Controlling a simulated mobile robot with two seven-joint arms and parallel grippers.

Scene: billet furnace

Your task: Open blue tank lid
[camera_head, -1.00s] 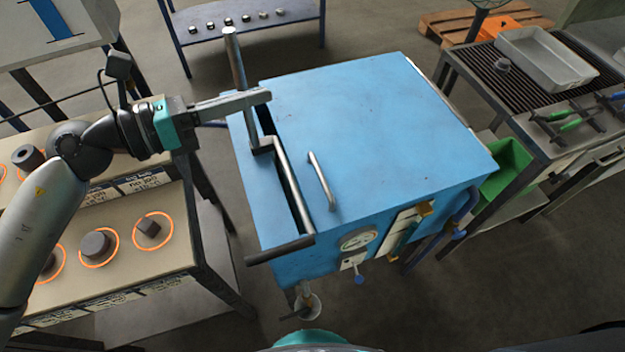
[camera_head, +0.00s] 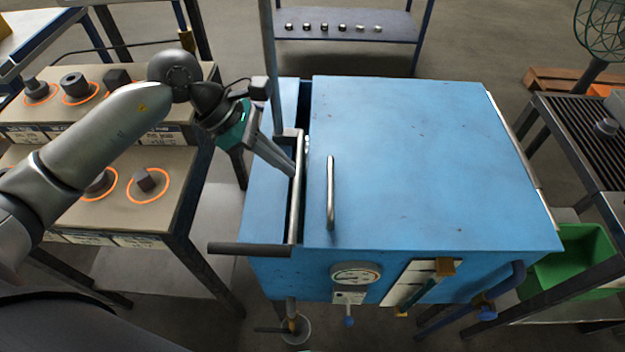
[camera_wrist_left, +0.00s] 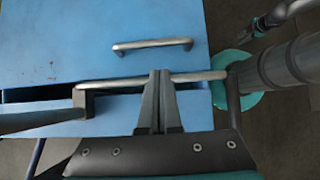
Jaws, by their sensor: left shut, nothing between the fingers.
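The blue tank (camera_head: 275,210) has a flat blue lid (camera_head: 430,150) with a silver bar handle (camera_head: 331,192) near its left edge. The handle also shows in the left wrist view (camera_wrist_left: 152,44). A narrow dark gap runs between the lid and the tank's left strip. My left gripper (camera_head: 293,172) is shut and empty, its tips at the silver crank bar (camera_head: 296,205) beside the gap, left of the lid handle. In the left wrist view the fingertips (camera_wrist_left: 160,73) overlap this bar; contact is unclear. A part at the upper right there may be my right gripper (camera_wrist_left: 247,36); its jaws are unclear.
The crank has a dark grip (camera_head: 250,249) and an upright pole (camera_head: 269,60). A gauge (camera_head: 356,273) is on the tank front. A table with billets in orange rings (camera_head: 150,205) stands left. A green bin (camera_head: 570,270) and grill bench (camera_head: 575,130) stand right.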

